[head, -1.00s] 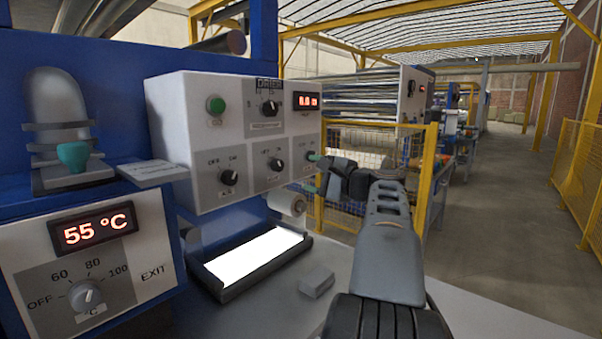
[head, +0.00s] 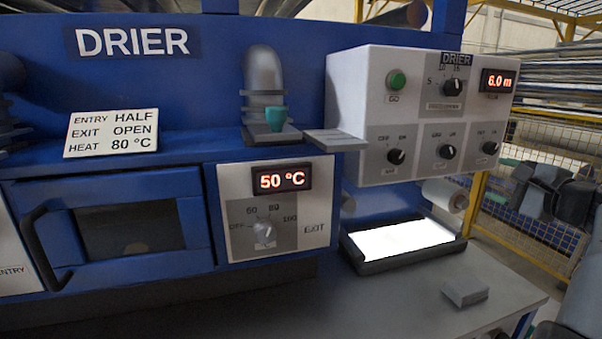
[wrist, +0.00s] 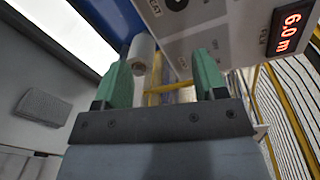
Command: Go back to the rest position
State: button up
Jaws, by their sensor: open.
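My gripper (wrist: 162,72) is open and empty in the wrist view, its two green fingers apart. It points toward the lower part of the white control box (wrist: 215,28), with a white roller (wrist: 144,50) seen beyond and between the fingers. In the head view the control box (head: 430,115) carries a green button, knobs and a red 6.0 m display. My dark arm (head: 565,205) shows only in part at the right edge, and I cannot make out the gripper there.
The blue drier (head: 230,90) fills the left. Its heat panel (head: 280,215) reads 50 °C; a card (head: 111,132) says entry half, exit open, heat 80 °C. A lit white tray (head: 405,240) and small grey block (head: 465,292) sit on the table. Yellow fencing (head: 540,237) stands at right.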

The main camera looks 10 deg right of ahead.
notch_tip(320, 180, down, 10)
jog(key=s+a+r+n+g+p, duration=0.1)
jog(key=g, duration=0.3)
jog(key=s+a+f+n+g+p, duration=0.2)
jog(key=a+f+n+g+p, duration=0.4)
jog(key=a, duration=0.4)
jog(key=s+a+r+n+g+h+p, duration=0.1)
jog(key=s+a+n+p, duration=0.3)
jog(key=a, duration=0.5)
jog(key=s+a+n+g+h+p, duration=0.1)
jog(key=s+a+n+p, duration=0.3)
jog(key=a+n, duration=0.4)
jog(key=shift+s+a+r+n+g+p, duration=0.4)
jog(key=shift+a+g+p, duration=0.2)
jog(key=shift+a+p, duration=0.2)
